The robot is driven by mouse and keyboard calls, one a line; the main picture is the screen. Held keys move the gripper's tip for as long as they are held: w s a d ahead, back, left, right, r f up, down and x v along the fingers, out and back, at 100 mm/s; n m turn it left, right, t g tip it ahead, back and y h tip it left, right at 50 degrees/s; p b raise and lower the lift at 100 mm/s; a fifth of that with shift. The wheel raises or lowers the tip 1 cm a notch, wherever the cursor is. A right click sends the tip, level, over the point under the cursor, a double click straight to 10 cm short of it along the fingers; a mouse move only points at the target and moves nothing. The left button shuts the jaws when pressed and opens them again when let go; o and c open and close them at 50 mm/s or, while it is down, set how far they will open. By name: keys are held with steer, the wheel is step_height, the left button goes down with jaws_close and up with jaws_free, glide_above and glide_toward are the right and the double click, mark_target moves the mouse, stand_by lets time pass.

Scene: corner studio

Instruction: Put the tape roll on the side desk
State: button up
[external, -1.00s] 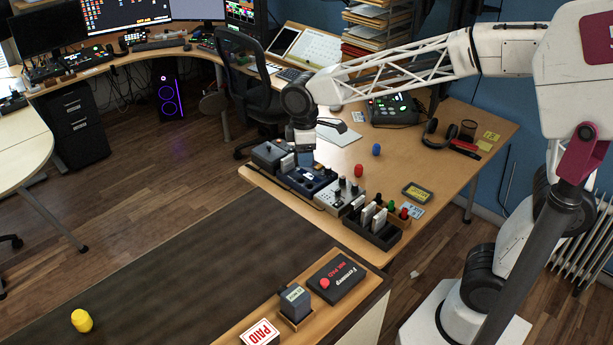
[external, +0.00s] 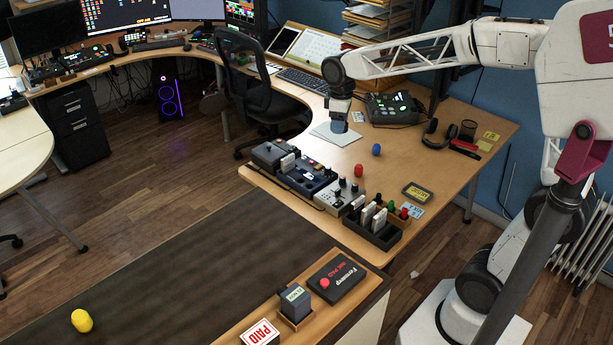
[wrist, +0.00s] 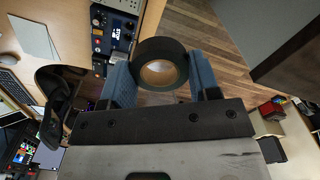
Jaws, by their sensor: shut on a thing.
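The tape roll (wrist: 160,46), a black ring with a pale core, sits between the two blue fingers of my gripper (wrist: 161,74) in the wrist view. My gripper is shut on it. In the external view my gripper (external: 339,125) points down above a pale pad on the wooden desk (external: 310,150); I cannot make out the tape roll there. Which surface is the side desk is not marked; a pale-topped table (external: 18,145) stands at the far left, and a dark-topped counter (external: 200,270) is in front.
Control boxes (external: 305,176) and a dark slotted rack (external: 372,232) line the desk's front edge. Red (external: 358,170) and blue (external: 376,149) pieces stand behind them. A black chair (external: 250,90) is left of my gripper. The counter's middle is clear; a yellow piece (external: 82,320) stands farther left.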

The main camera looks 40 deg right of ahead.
steer(key=s+d+m, duration=0.1)
steer(key=d+m, duration=0.2)
steer(key=d, duration=1.1)
steer(key=m, duration=0.3)
glide_above(389, 198)
step_height(389, 198, down, 31)
steer(key=shift+f, duration=0.15)
steer(key=shift+w+d+f, duration=0.1)
steer(key=shift+f, duration=3)
steer(key=shift+f, duration=1.9)
steer(key=shift+f, duration=0.1)
